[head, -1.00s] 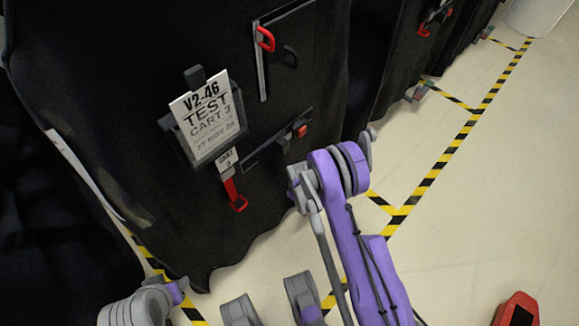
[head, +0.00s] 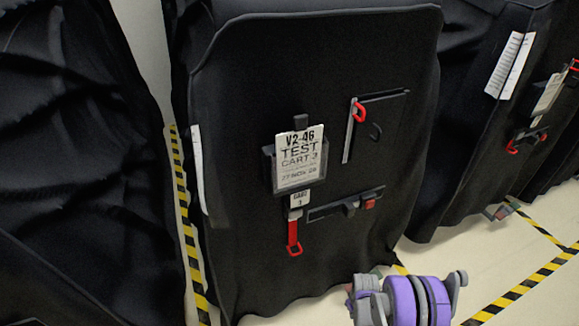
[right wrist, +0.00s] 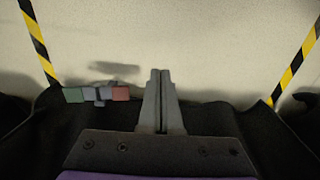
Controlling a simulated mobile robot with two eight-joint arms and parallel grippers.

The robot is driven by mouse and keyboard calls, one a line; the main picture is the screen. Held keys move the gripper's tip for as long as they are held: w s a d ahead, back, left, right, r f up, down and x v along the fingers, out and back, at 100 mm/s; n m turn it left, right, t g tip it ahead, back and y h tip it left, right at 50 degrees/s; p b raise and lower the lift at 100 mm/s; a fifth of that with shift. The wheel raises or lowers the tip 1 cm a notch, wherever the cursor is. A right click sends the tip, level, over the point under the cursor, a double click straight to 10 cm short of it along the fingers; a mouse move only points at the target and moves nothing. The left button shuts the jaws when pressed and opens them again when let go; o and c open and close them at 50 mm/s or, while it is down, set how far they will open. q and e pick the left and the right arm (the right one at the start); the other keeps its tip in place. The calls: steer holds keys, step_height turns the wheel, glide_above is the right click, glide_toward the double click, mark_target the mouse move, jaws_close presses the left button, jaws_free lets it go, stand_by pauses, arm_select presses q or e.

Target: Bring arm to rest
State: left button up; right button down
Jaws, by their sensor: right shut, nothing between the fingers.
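My right gripper (right wrist: 160,78) shows in the right wrist view with its two grey fingers together and nothing between them. The fingers point up the picture, over dark cloth and toward the pale floor. In the head view, purple and grey parts of my right arm show at the bottom right, in front of the covered cart's lower edge. The fingertips cannot be made out there. My left gripper is out of view.
A black-covered cart (head: 240,110) with a "V2-46 TEST CART 3" card (head: 300,158) and red pulls (head: 293,238) stands ahead. Other covered carts flank it. Yellow-black tape (head: 520,285) marks the pale floor, which is open at the lower right. A green, grey and red part (right wrist: 97,94) shows near the cloth.

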steer(key=s+a+r+m+t, duration=0.1)
steer(key=s+r, duration=0.1)
steer(key=r, duration=0.9)
steer(key=s+a+r+m+t, duration=0.1)
steer(key=s+a+r, duration=0.1)
steer(key=r, duration=1)
steer(key=s+a+r+m+t, duration=0.1)
steer(key=s+r, duration=0.5)
steer(key=s, duration=0.3)
steer(key=s+a+r+m+t, duration=0.1)
steer(key=s+r, duration=0.4)
steer(key=s, duration=0.4)
arm_select(q)
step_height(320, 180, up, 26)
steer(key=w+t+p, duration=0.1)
steer(key=p, duration=2.1)
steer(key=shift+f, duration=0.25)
arm_select(e)
step_height(320, 180, up, 26)
steer(key=w+t, duration=0.1)
steer(key=shift+f, duration=0.1)
